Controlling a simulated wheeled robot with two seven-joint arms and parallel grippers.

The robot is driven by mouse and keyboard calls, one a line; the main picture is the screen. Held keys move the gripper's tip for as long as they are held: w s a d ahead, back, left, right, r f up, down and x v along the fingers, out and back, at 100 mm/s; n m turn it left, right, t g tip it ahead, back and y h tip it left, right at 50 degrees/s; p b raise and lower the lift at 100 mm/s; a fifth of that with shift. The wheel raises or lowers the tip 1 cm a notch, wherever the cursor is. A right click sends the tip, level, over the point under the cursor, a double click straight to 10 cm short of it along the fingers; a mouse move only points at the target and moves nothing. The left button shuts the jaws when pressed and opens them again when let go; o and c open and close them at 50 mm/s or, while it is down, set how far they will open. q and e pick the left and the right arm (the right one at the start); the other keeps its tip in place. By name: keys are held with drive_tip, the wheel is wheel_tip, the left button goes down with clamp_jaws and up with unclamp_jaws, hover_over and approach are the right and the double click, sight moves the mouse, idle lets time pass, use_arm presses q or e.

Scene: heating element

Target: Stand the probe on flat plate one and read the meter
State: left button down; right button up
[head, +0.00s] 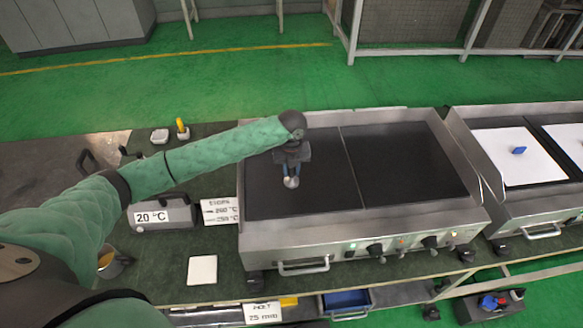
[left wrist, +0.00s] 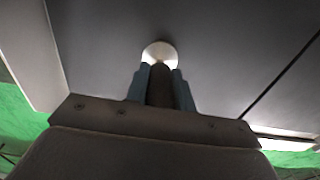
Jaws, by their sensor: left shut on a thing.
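My left gripper (head: 291,170) is shut on the probe (head: 291,182), over the left dark plate (head: 330,200) of the nearer griddle. The probe has a dark shaft and a pale round disc at its end. In the left wrist view the disc (left wrist: 160,51) shows beyond the gripper's blue-grey fingers (left wrist: 160,85), against the dark plate (left wrist: 225,50). I cannot tell whether the disc touches the plate. The meter (head: 150,217) stands left of the griddle, and its display reads 20 °C. My right gripper is not in view.
A right dark plate (head: 405,165) adjoins the left one. A sign with temperatures (head: 220,211) stands beside the meter. A white square (head: 202,270) lies on the bench in front. Another griddle (head: 515,155) with white surfaces and a blue item (head: 519,150) stands at right.

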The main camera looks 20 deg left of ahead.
use_arm(q)
drive_tip(key=shift+f, duration=0.1)
drive_tip(key=c, duration=1.2)
unclamp_jaws()
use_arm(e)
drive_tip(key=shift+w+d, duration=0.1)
use_arm(q)
drive_tip(key=shift+r, duration=0.4)
wheel_tip(320, 180, up, 10)
drive_tip(key=b, duration=0.4)
drive_tip(key=shift+f, duration=0.1)
drive_tip(key=shift+r+b, duration=0.35)
drive_tip(key=shift+r, duration=0.5)
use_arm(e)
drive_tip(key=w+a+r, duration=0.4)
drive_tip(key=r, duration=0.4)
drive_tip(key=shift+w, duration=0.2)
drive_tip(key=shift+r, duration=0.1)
